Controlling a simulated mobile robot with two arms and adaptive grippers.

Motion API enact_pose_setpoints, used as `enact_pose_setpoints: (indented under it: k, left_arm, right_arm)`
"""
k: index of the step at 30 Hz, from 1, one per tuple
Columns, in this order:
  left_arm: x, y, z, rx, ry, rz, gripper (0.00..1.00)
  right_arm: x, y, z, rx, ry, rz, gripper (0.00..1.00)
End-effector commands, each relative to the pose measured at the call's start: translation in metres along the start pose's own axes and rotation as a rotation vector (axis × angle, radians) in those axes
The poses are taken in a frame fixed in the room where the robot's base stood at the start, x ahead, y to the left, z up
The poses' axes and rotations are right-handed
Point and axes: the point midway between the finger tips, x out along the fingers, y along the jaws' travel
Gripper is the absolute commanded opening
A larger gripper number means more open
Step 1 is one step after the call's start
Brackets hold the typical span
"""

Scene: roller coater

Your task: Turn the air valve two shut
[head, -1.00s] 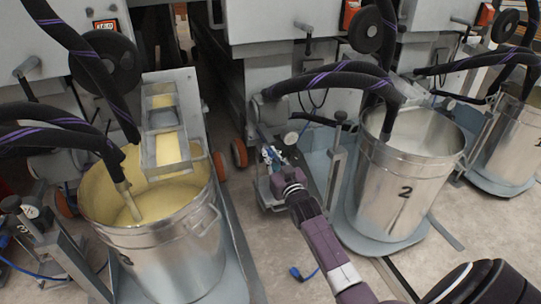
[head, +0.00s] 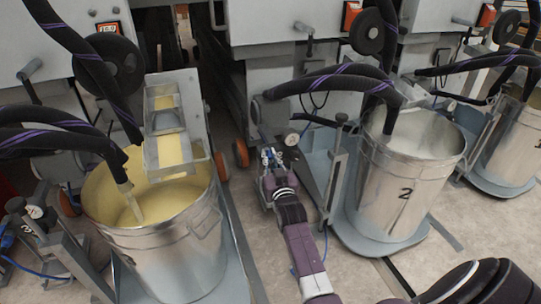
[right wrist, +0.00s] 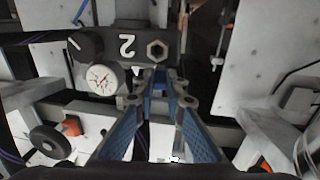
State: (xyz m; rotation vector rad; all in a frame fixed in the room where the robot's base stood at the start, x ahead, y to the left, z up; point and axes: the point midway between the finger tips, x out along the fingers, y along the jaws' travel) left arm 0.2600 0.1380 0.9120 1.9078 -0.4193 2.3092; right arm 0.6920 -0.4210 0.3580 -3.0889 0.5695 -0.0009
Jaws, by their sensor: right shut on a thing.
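The air unit (right wrist: 127,46), a dark block marked 2, is at the top of the right wrist view. It has a round white gauge (right wrist: 102,80), a black knob (right wrist: 82,46) and a hex fitting (right wrist: 157,51). My right gripper (right wrist: 162,80) is just below the block, its blue-padded fingers converging on the handle of air valve two. The handle is mostly hidden between the fingertips. In the head view my right gripper (head: 268,158) is left of drum 2, and the gauge (head: 291,137) shows beside it. My left gripper is not in view.
Steel drum 2 (head: 400,190) stands right of my right arm. A drum of yellow liquid (head: 165,250) stands at left, with a metal chute (head: 168,130) above it. Black hoses (head: 330,80) arch over the unit. The floor between the drums has free room.

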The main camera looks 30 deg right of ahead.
Motion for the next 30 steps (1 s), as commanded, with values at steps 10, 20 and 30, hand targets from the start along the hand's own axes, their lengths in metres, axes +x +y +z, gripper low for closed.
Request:
enact_pose_setpoints:
  k: [10, 20, 30]
  left_arm:
    - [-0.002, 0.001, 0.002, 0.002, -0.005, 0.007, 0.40]
    - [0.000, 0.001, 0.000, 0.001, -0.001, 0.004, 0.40]
    - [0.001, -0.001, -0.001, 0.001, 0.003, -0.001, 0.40]
  right_arm:
    - [0.000, 0.000, -0.002, -0.001, 0.004, 0.005, 0.00]
    - [0.000, -0.001, -0.001, -0.001, 0.000, 0.004, 0.29]
    - [-0.017, -0.001, 0.001, -0.001, -0.001, 0.003, 0.29]
